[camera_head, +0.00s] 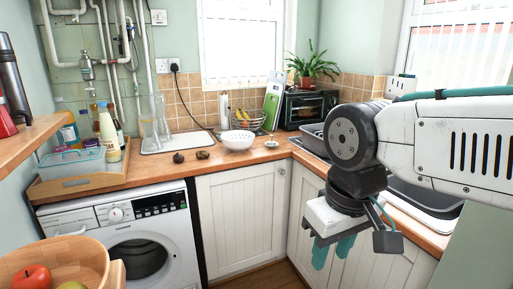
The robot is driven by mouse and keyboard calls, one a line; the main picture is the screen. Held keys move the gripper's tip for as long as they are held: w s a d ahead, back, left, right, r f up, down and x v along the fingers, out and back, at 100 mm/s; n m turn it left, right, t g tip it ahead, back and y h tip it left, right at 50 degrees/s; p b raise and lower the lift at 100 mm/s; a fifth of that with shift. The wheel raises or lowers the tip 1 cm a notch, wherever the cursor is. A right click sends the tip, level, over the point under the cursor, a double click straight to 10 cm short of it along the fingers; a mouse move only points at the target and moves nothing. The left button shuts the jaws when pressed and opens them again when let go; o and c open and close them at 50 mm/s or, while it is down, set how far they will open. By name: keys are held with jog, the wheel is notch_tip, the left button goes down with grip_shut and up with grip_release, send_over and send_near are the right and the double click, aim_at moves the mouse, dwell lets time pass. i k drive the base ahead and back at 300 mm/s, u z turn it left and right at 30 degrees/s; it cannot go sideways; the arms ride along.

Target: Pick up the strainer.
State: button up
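The strainer is probably the white bowl with small holes (237,141), standing upright on the wooden worktop left of the corner. My gripper (333,253) points down at the right, nearer to me than the strainer and apart from it. Its two teal fingers show a gap between them, with nothing seen in it. The arm hides part of the sink area, not the strainer.
Two small dark items (203,155) lie left of the strainer, and a small white item (271,144) lies right of it. Behind stand a wire fruit basket (247,119) and a dark oven (306,109). A wooden tray (75,183) holds bottles at left. The worktop's front edge is clear.

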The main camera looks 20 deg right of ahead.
aim_at(271, 144)
jog(key=z, duration=0.4)
jog(key=i, duration=1)
jog(key=u, duration=0.35)
